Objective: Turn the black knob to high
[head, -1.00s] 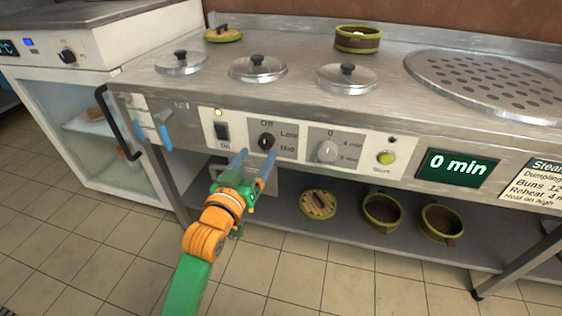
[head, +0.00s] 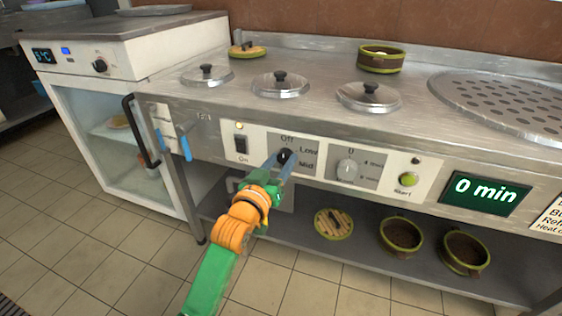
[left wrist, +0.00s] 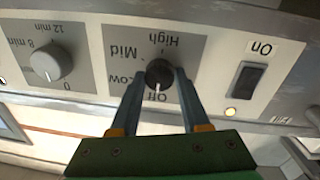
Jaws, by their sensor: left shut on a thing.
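The black knob (head: 285,155) sits on a grey plate on the steamer's front panel, with the labels Off, Low and Mid around it. In the left wrist view, which is upside down, the black knob (left wrist: 158,73) has its white mark toward Off, and High can also be read. My left gripper (head: 284,158) is at the panel, shut on the knob. Its blue-grey fingers lie on either side of it, as the left wrist view of the gripper (left wrist: 158,80) shows. My right gripper is not in view.
Left of the knob are a black switch (head: 241,146) marked On and a lit lamp. To the right are a grey timer knob (head: 347,169), a green Start button (head: 408,180) and a display (head: 485,193) reading 0 min. Pots stand on the lower shelf.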

